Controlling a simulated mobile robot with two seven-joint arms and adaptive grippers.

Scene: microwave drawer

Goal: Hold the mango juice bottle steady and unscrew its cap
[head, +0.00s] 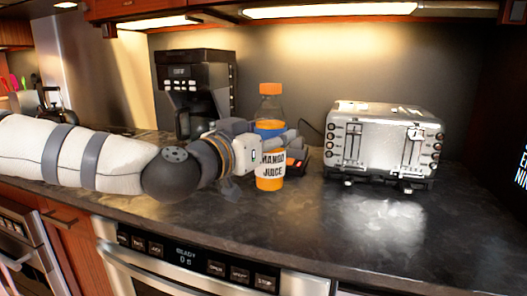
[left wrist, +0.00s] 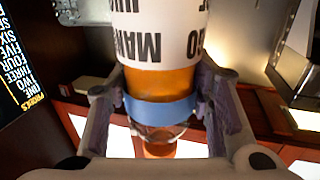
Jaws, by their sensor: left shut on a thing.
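The mango juice bottle (head: 270,170) stands upright on the dark counter, with orange juice, a white label and an orange cap (head: 270,89) on top. My left gripper (head: 272,147) reaches in from the left and is shut around the bottle. In the left wrist view the bottle (left wrist: 160,82) appears upside down between the two fingers (left wrist: 165,100), and its orange cap (left wrist: 160,150) shows at the bottom. The cap is on the bottle and nothing touches it. My right gripper is not in view.
A silver toaster (head: 385,140) stands on the counter (head: 330,235) right of the bottle. A black coffee maker (head: 196,90) stands behind my left arm. Cabinets hang above.

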